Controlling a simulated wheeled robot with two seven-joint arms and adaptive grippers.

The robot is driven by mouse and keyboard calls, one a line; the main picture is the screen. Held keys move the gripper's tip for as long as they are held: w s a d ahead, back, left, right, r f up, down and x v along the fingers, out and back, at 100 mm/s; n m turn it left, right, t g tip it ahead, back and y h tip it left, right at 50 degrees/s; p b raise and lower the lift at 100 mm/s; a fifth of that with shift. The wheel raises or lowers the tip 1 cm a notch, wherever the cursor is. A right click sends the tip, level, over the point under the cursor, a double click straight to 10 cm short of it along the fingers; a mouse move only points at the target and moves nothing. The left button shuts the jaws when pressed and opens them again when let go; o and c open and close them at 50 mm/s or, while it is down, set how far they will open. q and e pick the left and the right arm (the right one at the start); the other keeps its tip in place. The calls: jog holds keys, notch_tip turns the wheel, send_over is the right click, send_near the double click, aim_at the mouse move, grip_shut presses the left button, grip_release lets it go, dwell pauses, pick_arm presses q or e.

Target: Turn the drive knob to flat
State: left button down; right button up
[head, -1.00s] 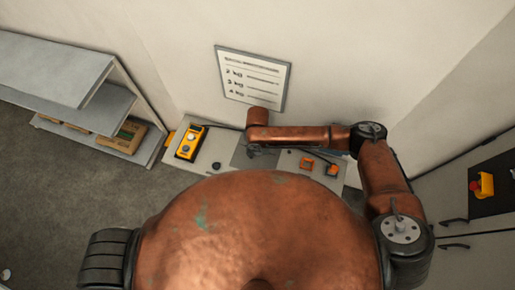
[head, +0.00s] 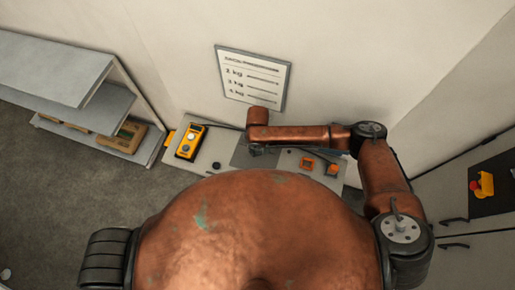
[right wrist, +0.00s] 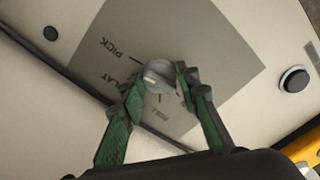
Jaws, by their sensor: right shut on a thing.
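The drive knob (right wrist: 160,77) is a round grey knob with a pale mark, on a dark grey panel plate (right wrist: 205,38). The plate carries printed labels, upside down in the right wrist view: "PICK" (right wrist: 118,43), a partly covered one ending in "LAT" (right wrist: 127,79), and a faint one below the knob that I cannot read surely. The pale mark lies on the knob's left side, towards the "LAT" label. My right gripper (right wrist: 158,80) is shut on the knob, with a green-padded finger on either side. In the head view it is small and dark (head: 255,150). My left gripper is out of view.
The light console (head: 213,162) bears a yellow handheld device (head: 189,142) and orange-framed controls (head: 308,163). A black button (right wrist: 294,79) sits beside the plate. A sheet with kg lines (head: 252,78) hangs on the wall. Grey shelves (head: 100,108) stand left; a red button (head: 476,185) is right.

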aim_at(257, 149)
jog(key=n, duration=0.3)
jog(key=shift+n, duration=2.3)
jog(key=o, duration=1.2)
jog(key=shift+c, duration=0.2)
jog(key=shift+r, duration=0.2)
notch_tip(257, 149, up, 12)
jog(key=shift+f, duration=0.15)
